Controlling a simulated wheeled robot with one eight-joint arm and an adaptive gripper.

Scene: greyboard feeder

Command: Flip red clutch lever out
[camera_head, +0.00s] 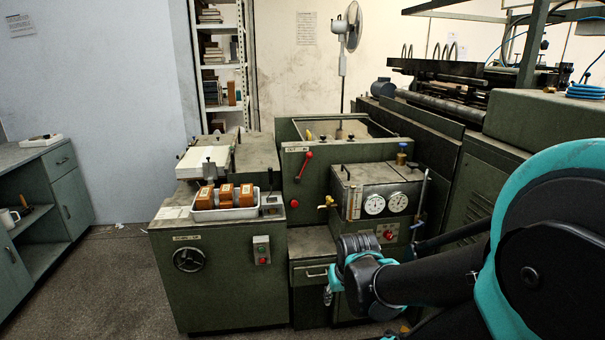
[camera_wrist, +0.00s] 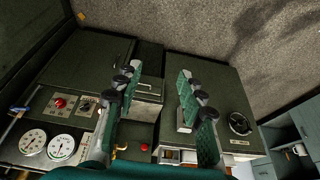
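The red clutch lever (camera_head: 304,165) is on the green panel of the middle machine section in the head view, tilted with its upper end to the right. A round red knob (camera_head: 294,203) sits below it. A small red spot (camera_wrist: 144,147) shows between my fingers in the wrist view; I cannot tell whether it is the lever or that knob. My gripper (camera_wrist: 158,90) is open and empty, its two green-padded fingers spread apart. In the head view my arm's end is low in front of the machine, below and right of the lever, apart from it; its fingertips are unclear there.
A gauge box (camera_head: 378,203) with a brass tap (camera_head: 327,203) stands right of the lever. A tray of orange-brown blocks (camera_head: 224,214) sits on the left cabinet, which has a handwheel (camera_head: 189,259) and a push-button box (camera_head: 262,250). The floor at front left is clear.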

